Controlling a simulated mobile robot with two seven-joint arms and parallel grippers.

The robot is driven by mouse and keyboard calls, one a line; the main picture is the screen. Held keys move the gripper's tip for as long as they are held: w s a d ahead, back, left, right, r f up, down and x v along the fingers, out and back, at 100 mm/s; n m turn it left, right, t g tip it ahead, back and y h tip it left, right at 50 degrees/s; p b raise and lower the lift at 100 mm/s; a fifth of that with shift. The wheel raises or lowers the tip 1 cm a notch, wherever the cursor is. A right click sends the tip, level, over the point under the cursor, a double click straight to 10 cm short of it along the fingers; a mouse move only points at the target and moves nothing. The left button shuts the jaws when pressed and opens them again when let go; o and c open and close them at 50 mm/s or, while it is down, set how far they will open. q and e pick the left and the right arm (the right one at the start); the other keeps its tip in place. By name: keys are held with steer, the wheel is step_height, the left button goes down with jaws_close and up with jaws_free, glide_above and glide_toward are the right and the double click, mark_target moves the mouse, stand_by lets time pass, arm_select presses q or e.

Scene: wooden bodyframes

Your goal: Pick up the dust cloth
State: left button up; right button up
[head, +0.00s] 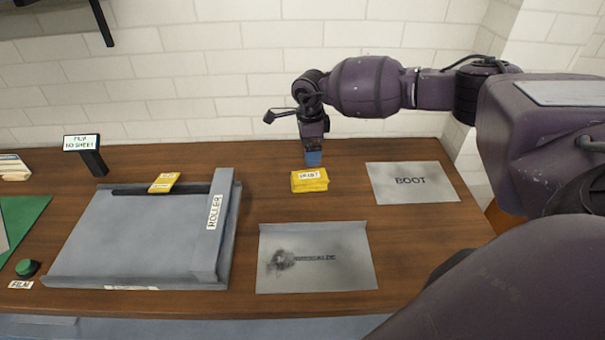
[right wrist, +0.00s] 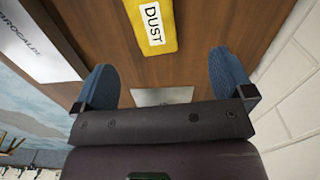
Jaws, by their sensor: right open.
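The dust cloth (head: 309,181) is a folded yellow cloth with a white label, lying flat on the wooden bench near the middle. In the right wrist view the yellow cloth (right wrist: 164,42) shows its label reading DUST, beyond my fingers at the top of the picture. My right gripper (head: 313,160) points down just above and behind the cloth, apparently apart from it. In the right wrist view its blue fingers (right wrist: 163,78) are spread wide with nothing between them. My left gripper is not in view.
A grey roller tray (head: 135,235) stands to the left, with another small yellow item (head: 164,183) at its back edge. A smudged grey plate (head: 340,272) lies in front of the cloth, a BOOT plate (head: 425,190) to the right. A white brick wall (head: 230,70) rises close behind.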

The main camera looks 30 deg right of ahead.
mark_target(309, 177)
steer(key=shift+s+f, duration=0.1)
steer(key=shift+f, duration=0.4)
steer(key=f, duration=0.3)
steer(key=shift+s+a+f, duration=0.1)
steer(key=shift+s+f, duration=0.15)
steer(key=shift+w+f, duration=0.1)
steer(key=shift+f, duration=0.6)
steer(key=f, duration=0.4)
steer(key=shift+s+a+f, duration=0.2)
steer(key=shift+s+f, duration=0.05)
steer(key=shift+s, duration=0.05)
steer(key=c, duration=0.9)
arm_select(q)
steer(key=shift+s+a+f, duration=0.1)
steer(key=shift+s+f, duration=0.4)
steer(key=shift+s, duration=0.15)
arm_select(e)
steer(key=shift+c, duration=0.6)
steer(key=shift+r, duration=0.1)
